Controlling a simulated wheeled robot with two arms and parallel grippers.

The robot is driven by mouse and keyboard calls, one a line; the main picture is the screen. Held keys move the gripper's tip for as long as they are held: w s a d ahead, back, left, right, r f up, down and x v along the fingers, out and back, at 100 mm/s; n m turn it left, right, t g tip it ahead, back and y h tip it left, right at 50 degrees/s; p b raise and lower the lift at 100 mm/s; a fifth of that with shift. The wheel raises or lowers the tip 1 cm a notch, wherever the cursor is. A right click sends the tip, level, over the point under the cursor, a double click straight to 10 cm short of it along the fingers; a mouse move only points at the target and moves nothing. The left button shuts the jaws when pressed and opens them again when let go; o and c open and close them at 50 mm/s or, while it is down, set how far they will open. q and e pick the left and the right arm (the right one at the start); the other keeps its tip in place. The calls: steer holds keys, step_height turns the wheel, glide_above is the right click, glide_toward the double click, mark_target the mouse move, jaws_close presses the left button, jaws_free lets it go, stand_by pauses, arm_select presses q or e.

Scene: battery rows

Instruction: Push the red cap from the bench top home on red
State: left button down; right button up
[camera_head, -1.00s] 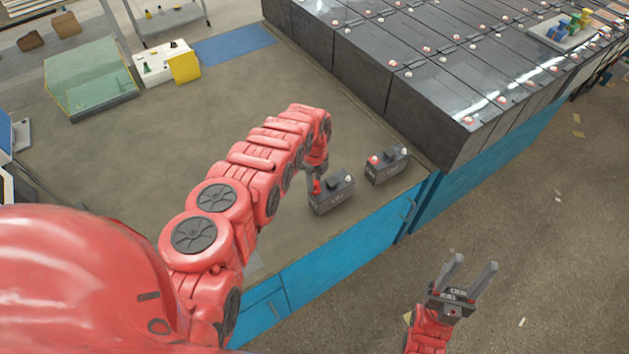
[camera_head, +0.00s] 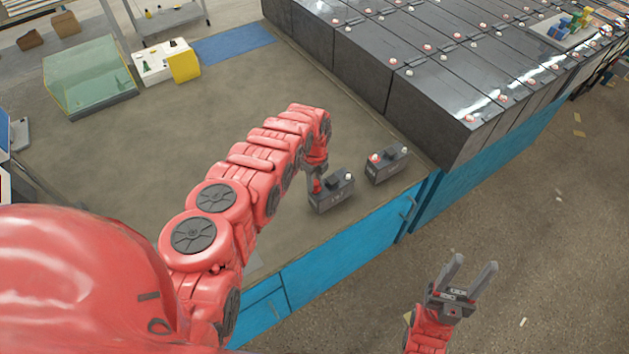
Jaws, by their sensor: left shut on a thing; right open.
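Two small dark grey batteries stand near the front right edge of the bench top (camera_head: 230,120). The nearer battery (camera_head: 334,203) has a pale post on its right and a red cap (camera_head: 317,187) at its left end. My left gripper (camera_head: 314,180) is shut on the red cap, at the top of the nearer battery's left end. The arm partly hides this contact, and I cannot tell how far down the cap sits. The second battery (camera_head: 388,169), behind to the right, has a red post and a pale post. My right gripper (camera_head: 463,283) is open and empty over the floor.
A block of large dark batteries (camera_head: 430,85) with red and pale posts stands at the upper right. A glass box (camera_head: 90,75), a white and yellow box (camera_head: 170,63) and a blue mat (camera_head: 234,44) lie at the back. The middle of the bench is clear.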

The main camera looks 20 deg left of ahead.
arm_select(q)
steer(key=shift+c, duration=0.3)
jaws_free()
stand_by(0.3)
steer(key=shift+r, duration=0.1)
steer(key=shift+r+p, duration=2.5)
steer(key=shift+r, duration=0.9)
